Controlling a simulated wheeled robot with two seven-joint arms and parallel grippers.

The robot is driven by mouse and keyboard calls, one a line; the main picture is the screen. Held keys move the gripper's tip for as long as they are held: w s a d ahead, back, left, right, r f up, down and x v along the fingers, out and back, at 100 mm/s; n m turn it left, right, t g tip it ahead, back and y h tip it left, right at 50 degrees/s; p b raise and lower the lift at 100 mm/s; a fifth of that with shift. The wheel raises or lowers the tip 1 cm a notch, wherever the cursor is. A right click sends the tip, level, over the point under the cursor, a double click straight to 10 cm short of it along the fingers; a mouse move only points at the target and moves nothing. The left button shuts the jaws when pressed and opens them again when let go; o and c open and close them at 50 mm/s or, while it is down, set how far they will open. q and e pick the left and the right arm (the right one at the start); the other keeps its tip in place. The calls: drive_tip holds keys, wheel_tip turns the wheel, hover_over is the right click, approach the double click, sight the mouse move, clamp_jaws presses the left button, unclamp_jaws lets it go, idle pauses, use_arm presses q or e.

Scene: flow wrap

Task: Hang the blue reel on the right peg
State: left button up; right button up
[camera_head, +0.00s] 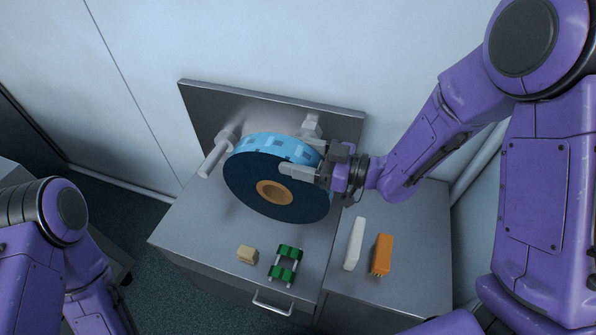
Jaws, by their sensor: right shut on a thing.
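The blue reel (250,183) has a light blue patterned rim, a dark face and a tan core. It stands on edge, tilted, in front of the back plate. My right gripper (306,160) is shut on the reel's upper right edge, one pale finger lying across the dark face. The right peg (312,123) shows only at its mount, behind the reel; the rest is hidden. No peg tip shows in the core. The left peg (214,158) is bare and sticks out left of the reel. My left arm is at the lower left, its gripper out of view.
The pegs are on a grey upright plate (203,100) at the back of a metal cabinet top (187,228). A beige block (247,254), a green-and-grey part (285,263), a white block (354,244) and an orange block (381,254) lie in front. The top's left front is clear.

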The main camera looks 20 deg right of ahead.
drive_tip(key=shift+s+f, duration=0.1)
drive_tip(key=shift+f, duration=0.35)
wheel_tip(320, 180, down, 4)
drive_tip(key=b, duration=0.2)
drive_tip(key=shift+s+r+b, duration=0.1)
drive_tip(key=shift+r+b, duration=0.1)
drive_tip(key=shift+b, duration=0.15)
drive_tip(key=shift+w+f, duration=0.2)
drive_tip(key=shift+f, duration=0.25)
drive_tip(key=shift+w+d+r, duration=0.15)
drive_tip(key=shift+w+d, duration=0.4)
drive_tip(key=shift+w, duration=0.05)
drive_tip(key=shift+w+d+b, duration=0.3)
drive_tip(key=shift+w+d, duration=0.25)
drive_tip(key=shift+w, duration=0.3)
drive_tip(key=shift+w+d, duration=0.5)
drive_tip(key=shift+w, duration=0.15)
drive_tip(key=shift+w+d, duration=0.45)
drive_tip(key=shift+w, duration=0.2)
